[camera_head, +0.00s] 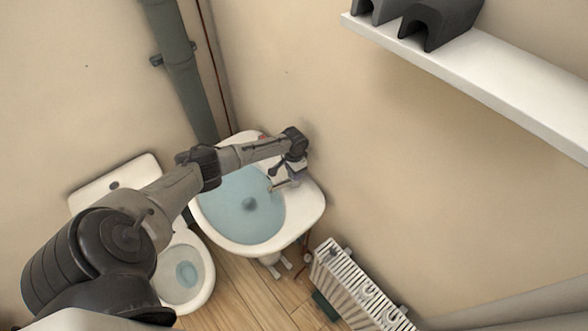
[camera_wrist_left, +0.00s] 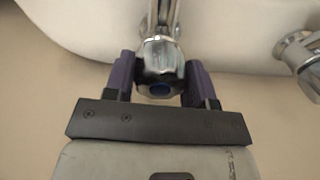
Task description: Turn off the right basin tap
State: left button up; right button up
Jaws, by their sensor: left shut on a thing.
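The right basin tap is a chrome tap whose knob (camera_wrist_left: 160,62) has a blue centre in the left wrist view. My left gripper (camera_wrist_left: 159,84) has its two purple fingers on either side of this knob and is shut on it. In the head view my left gripper (camera_head: 290,172) is over the wall side of the white basin (camera_head: 309,205), and it hides most of this tap. The other chrome tap (camera_wrist_left: 298,50) shows at the right edge of the left wrist view, apart from the fingers. I cannot tell whether water runs. My right gripper is not in view.
Blue water fills the basin bowl (camera_head: 240,205). A toilet (camera_head: 190,290) stands left of the basin, and a white radiator (camera_head: 350,285) is at its lower right. A grey pipe (camera_head: 180,65) runs down the corner. A white shelf (camera_head: 490,75) juts out at upper right.

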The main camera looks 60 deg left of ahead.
pick_arm(q)
jog(key=m, duration=0.5)
jog(key=shift+r+m, duration=0.1)
jog(key=shift+m, duration=2.3)
jog(key=o, duration=0.9)
jog(key=shift+r, duration=6.85)
